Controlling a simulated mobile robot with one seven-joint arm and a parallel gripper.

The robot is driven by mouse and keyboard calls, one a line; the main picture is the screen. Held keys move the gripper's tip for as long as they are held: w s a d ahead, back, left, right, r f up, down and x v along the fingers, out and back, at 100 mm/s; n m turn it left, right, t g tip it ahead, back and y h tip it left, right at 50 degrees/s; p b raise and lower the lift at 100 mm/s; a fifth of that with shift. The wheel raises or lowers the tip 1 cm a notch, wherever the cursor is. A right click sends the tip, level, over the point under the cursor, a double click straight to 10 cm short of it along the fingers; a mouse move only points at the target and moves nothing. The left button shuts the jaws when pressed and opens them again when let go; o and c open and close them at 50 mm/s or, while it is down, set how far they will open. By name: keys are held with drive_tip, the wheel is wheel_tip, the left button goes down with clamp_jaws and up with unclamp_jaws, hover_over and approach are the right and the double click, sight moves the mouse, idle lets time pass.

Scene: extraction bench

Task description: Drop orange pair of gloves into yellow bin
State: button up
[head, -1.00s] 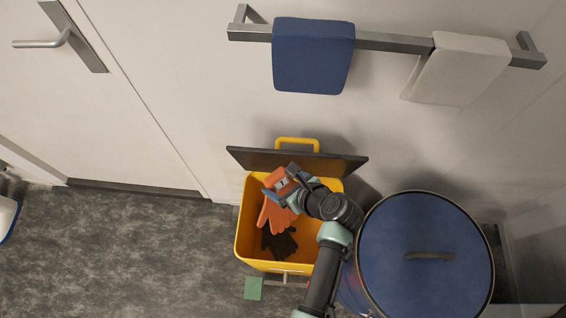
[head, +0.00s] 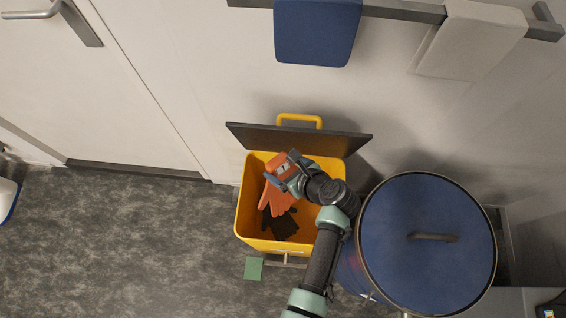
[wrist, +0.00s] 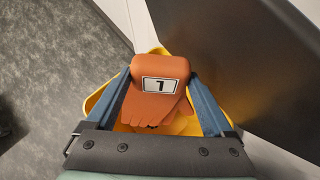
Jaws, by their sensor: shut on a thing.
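The orange pair of gloves (head: 277,200) hangs from my gripper (head: 279,172), fingers pointing down, over the open yellow bin (head: 243,215). In the wrist view, the gloves' thick orange cuff (wrist: 160,68) with a white label marked like a 7 or L sits between the two blue fingers. My gripper (wrist: 160,85) is shut on this cuff. The bin's yellow rim (wrist: 100,100) shows around and below the gloves. Dark gloves (head: 281,225) lie inside the bin. The bin's dark lid (head: 300,140) stands open at the back, against the wall side.
A blue-lidded drum (head: 425,270) stands close to the right of the bin. A rail (head: 400,12) with a blue towel (head: 316,35) and a white towel (head: 468,42) is on the wall.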

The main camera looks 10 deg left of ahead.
drive_tip(key=shift+f+b, duration=3)
drive_tip(key=shift+f, duration=1.6)
drive_tip(key=o, duration=1.2)
drive_tip(key=shift+c, duration=0.2)
drive_tip(key=shift+d+r, duration=0.1)
drive_tip(key=p+v, duration=0.2)
drive_tip(key=v, duration=1.1)
